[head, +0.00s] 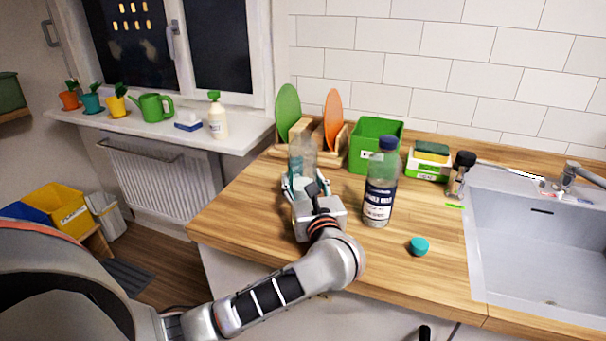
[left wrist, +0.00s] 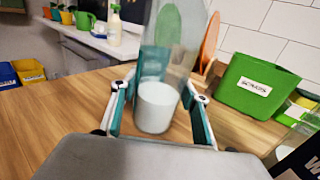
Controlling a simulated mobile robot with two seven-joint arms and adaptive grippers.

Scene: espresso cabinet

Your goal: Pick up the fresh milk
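A clear bottle (head: 303,155) with a little white liquid in its bottom stands on the wooden counter. It also shows in the left wrist view (left wrist: 157,105). My left gripper (head: 306,187) is open, with one teal-padded finger on each side of this bottle; the fingers look close to the glass, and contact is not clear. A second bottle (head: 380,185), with a dark blue cap and a dark label, stands upright to the right of my gripper. Its label is too small to read fully. My right gripper is not in view.
A green box (head: 375,144) and a rack with green (head: 287,108) and orange (head: 333,118) plates stand behind. A teal cap (head: 419,245) lies near the front. A sponge box (head: 428,162) and sink (head: 535,240) are right. The counter's left part is clear.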

